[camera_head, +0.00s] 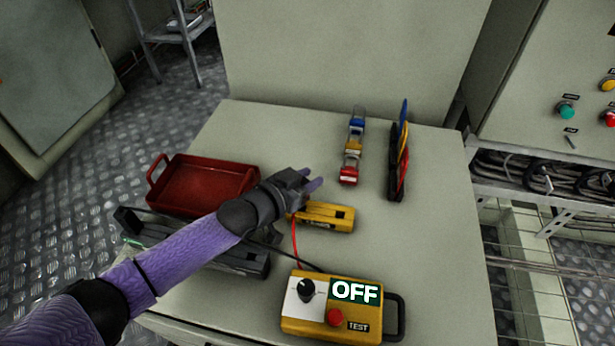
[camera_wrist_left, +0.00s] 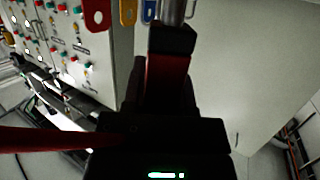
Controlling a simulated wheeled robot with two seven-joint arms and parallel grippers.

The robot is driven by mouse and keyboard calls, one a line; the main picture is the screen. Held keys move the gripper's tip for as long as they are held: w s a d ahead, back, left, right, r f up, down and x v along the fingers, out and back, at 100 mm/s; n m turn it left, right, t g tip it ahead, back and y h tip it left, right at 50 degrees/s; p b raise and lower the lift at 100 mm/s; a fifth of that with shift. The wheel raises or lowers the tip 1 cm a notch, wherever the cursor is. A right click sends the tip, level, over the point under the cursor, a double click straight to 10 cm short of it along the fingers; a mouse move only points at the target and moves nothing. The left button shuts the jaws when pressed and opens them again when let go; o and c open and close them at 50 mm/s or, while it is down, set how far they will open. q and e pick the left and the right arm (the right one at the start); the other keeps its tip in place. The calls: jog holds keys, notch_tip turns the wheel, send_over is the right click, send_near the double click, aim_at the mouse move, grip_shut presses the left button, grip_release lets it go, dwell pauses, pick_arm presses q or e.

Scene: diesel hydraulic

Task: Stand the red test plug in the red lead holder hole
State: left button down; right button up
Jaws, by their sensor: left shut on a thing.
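My left gripper (camera_head: 306,182) is shut above the table, left of a row of blue, yellow and red blocks. In the left wrist view it is shut on a red piece (camera_wrist_left: 166,78) with a black collar and metal tip, which appears to be the red test plug. The plug is mostly hidden by my gripper in the head view. A red lead (camera_head: 295,242) rises from the yellow test box (camera_head: 300,322) towards the gripper. The row's red block (camera_head: 348,175) is nearest me; I cannot make out which hole is the red lead holder's. My right gripper is not in view.
A yellow device (camera_head: 328,217) lies below the gripper. A black rack (camera_head: 395,188) with blue, yellow and red tags stands right of the blocks. A red tray (camera_head: 205,172) is at left. The table (camera_head: 440,240) is clear at right.

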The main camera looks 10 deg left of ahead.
pick_arm(q)
jog(key=shift+f+b, duration=0.3)
jog(key=shift+f, duration=0.25)
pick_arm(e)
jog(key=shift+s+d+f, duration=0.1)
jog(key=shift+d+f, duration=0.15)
pick_arm(q)
jog(key=shift+f+b, duration=0.3)
jog(key=shift+f, duration=0.1)
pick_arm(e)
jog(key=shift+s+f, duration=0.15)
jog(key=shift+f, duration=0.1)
pick_arm(q)
jog(key=c, duration=0.7)
grip_release()
jog(key=shift+r, duration=0.1)
jog(key=o, duration=0.4)
jog(key=shift+c, duration=0.2)
notch_tip(320, 180, up, 10)
jog(key=p, duration=0.6)
jog(key=shift+p, duration=0.35)
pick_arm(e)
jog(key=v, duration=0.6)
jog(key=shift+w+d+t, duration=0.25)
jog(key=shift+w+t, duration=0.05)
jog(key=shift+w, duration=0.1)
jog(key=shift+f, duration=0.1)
